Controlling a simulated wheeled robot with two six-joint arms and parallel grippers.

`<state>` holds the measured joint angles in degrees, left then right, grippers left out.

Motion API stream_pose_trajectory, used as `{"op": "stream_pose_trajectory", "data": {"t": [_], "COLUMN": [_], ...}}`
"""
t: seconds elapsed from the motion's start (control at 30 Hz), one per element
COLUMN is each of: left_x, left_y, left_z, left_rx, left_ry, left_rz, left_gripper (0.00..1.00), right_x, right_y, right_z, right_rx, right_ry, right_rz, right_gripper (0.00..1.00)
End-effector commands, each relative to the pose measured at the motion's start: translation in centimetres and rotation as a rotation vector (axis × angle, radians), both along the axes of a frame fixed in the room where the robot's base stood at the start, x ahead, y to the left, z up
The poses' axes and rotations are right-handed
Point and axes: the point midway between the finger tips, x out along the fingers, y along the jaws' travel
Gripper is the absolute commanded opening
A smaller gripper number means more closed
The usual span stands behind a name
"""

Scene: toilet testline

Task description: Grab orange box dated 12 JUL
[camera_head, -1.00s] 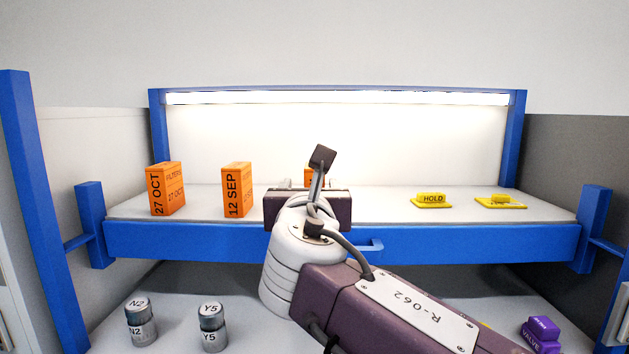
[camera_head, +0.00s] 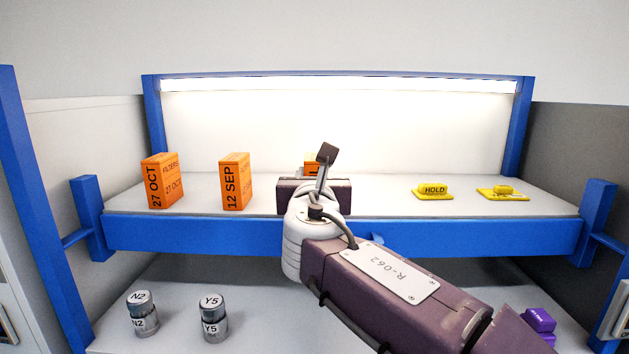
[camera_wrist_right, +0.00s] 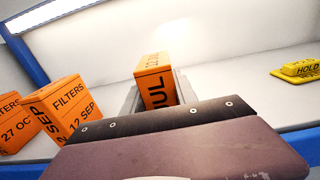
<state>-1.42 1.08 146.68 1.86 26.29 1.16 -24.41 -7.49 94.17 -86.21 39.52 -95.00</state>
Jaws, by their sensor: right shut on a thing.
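An orange box (camera_wrist_right: 154,80) with "JUL" on its front stands between the fingers of my right gripper (camera_wrist_right: 156,98) in the right wrist view. The gripper is shut on it; the day number on that face is not clearly readable. In the head view only the top of this box (camera_head: 311,165) shows behind my right wrist, which hides the fingers. I cannot tell whether the box still touches the shelf. Two other orange boxes stand to its left, one marked 12 SEP (camera_head: 235,182) and one marked 27 OCT (camera_head: 162,181). My left gripper is not in view.
The white shelf (camera_head: 380,195) has a blue front rail (camera_head: 450,236). A yellow HOLD piece (camera_head: 433,192) and another yellow piece (camera_head: 503,193) lie at right. Cans Y5 (camera_head: 213,318) and N2 (camera_head: 142,314) and a purple item (camera_head: 539,320) are below.

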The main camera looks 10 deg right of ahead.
Motion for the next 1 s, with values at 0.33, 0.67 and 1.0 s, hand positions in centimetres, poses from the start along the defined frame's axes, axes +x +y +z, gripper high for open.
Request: {"op": "stream_pose_trajectory", "data": {"t": [0.33, 0.67, 1.0], "left_x": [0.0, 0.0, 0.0], "left_y": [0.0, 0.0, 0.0], "left_z": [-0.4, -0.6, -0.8], "left_rx": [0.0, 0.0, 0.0], "left_ry": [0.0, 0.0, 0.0], "left_rz": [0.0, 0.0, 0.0], "left_gripper": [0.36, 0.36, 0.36], "right_x": [0.0, -3.6, -8.9], "right_y": [0.0, -2.5, -6.1], "right_z": [1.3, 6.6, 10.3], "right_rx": [0.003, 0.004, 0.003], "right_ry": [0.0, -0.003, -0.001], "right_rz": [-0.002, -0.003, -0.004], "right_gripper": [0.0, 0.0, 0.0]}}
